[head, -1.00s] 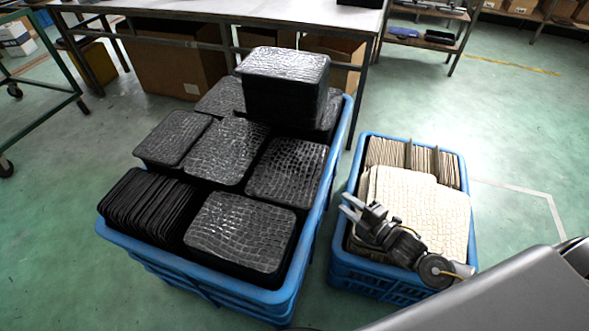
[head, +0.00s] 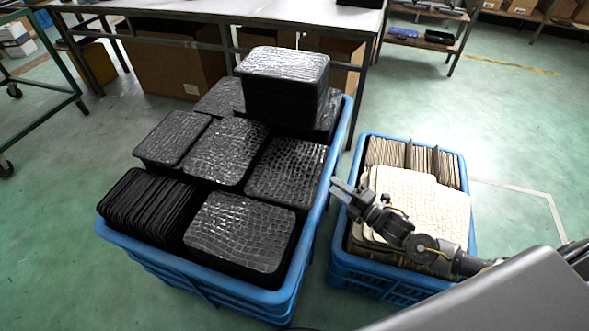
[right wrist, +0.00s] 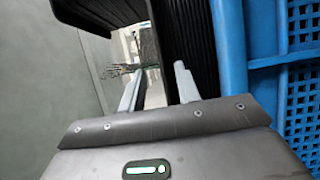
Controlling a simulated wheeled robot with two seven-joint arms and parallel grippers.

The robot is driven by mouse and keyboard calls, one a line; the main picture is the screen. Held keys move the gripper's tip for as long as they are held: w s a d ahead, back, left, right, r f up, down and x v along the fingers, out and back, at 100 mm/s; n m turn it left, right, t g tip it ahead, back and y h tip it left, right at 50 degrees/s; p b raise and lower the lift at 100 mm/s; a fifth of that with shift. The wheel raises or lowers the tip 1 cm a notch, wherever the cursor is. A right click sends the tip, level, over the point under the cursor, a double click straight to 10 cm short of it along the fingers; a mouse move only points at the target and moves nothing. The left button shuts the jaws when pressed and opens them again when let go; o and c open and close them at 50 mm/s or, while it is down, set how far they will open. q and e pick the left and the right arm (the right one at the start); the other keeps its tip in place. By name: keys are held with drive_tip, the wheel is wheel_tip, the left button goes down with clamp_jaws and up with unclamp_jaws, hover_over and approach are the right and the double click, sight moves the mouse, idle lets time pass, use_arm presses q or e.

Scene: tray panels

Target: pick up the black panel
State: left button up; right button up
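Black panels with a crocodile pattern lie in stacks in the large blue crate (head: 215,293). A tall black stack (head: 284,65) rises at the back, a black panel (head: 240,231) tops the front right stack, and a row of black panels (head: 150,207) stands on edge at the front left. My right gripper (head: 338,188) is open and empty beside the large crate's right rim, above the gap between the crates. In the right wrist view its two fingers (right wrist: 157,85) are apart, with black panel edges (right wrist: 180,45) beyond them. My left gripper is not in view.
A smaller blue crate (head: 345,262) with cream panels (head: 420,200) stands on the right, under my right arm. A white-topped table (head: 230,8) with cardboard boxes below is behind. Green floor is free on the right.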

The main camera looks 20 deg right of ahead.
drive_tip(key=x, duration=0.5)
drive_tip(key=shift+w+a, duration=0.1)
clamp_jaws()
